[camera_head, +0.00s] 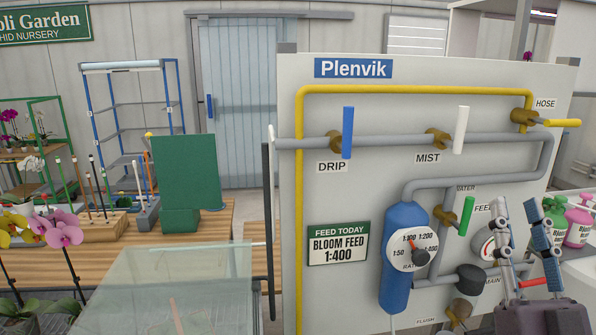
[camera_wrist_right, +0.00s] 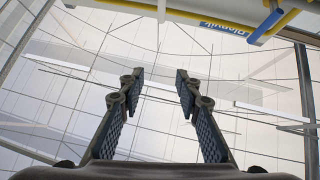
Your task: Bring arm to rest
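My right gripper (camera_head: 524,236) is at the lower right of the head view, in front of the right part of the Plenvik panel (camera_head: 340,180). Its two fingers point up and stand apart. In the right wrist view, the right gripper (camera_wrist_right: 160,85) is open, with nothing between its fingers and the glass roof beyond. The gripper partly hides the gauge (camera_head: 484,242) and the pipes behind it. Whether it touches anything on the panel cannot be told. My left gripper is not in view.
The panel carries a blue drip handle (camera_head: 347,132), a white mist handle (camera_head: 461,130), a yellow hose handle (camera_head: 562,123), a green handle (camera_head: 466,215) and a blue cylinder (camera_head: 397,282). Bottles (camera_head: 578,225) stand at right. A wooden bench (camera_head: 120,248) and glass sheet (camera_head: 170,285) are at left.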

